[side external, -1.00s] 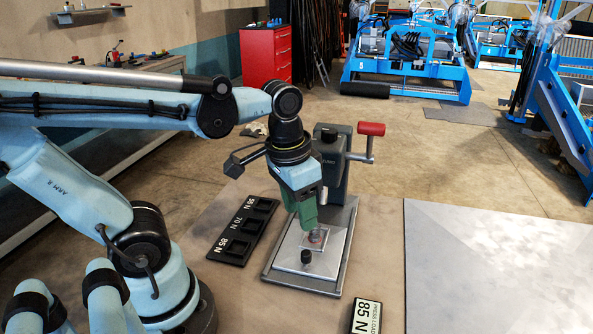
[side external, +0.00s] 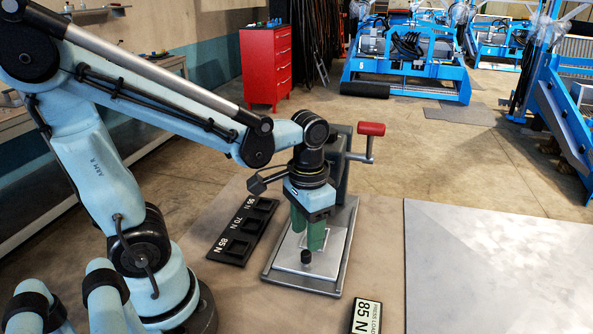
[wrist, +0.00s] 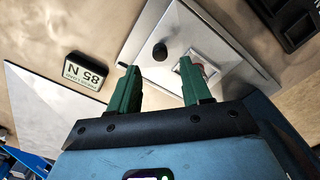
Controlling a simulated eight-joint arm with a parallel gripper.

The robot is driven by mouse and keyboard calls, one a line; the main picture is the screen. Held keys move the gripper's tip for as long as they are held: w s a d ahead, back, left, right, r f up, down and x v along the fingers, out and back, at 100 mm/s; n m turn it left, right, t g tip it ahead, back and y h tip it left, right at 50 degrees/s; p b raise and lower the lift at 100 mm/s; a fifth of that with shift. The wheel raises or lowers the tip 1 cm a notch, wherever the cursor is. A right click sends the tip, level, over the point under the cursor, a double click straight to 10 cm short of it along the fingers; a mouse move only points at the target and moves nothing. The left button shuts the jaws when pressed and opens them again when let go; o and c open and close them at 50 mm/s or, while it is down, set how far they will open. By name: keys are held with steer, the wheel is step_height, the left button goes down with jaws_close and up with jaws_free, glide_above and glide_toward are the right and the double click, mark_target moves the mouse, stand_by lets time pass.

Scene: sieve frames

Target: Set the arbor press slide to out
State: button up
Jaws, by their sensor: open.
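The arbor press (side external: 343,180) stands on the mat with its grey base. Its pale slide plate (side external: 325,265) lies on the base and carries a black knob (side external: 306,257) at the front. The knob also shows in the wrist view (wrist: 160,52), ahead of the gap between my fingertips. My gripper (side external: 309,244) points down over the slide, just behind the knob in the side view. Its green fingers are open and empty in the wrist view (wrist: 157,70). A small reddish piece (wrist: 208,70) on the slide is partly hidden by the right finger. Contact with the knob cannot be told.
A black tray (side external: 232,250) marked 95 N, 70 N and 85 N lies left of the press. A "press load 85 N" sign (side external: 366,317) lies at the front. The press's red handle (side external: 371,128) sticks out right. A grey plate (side external: 490,270) lies clear at right.

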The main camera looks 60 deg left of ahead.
mark_target(306, 252)
steer(key=shift+f, duration=2.5)
jaws_close()
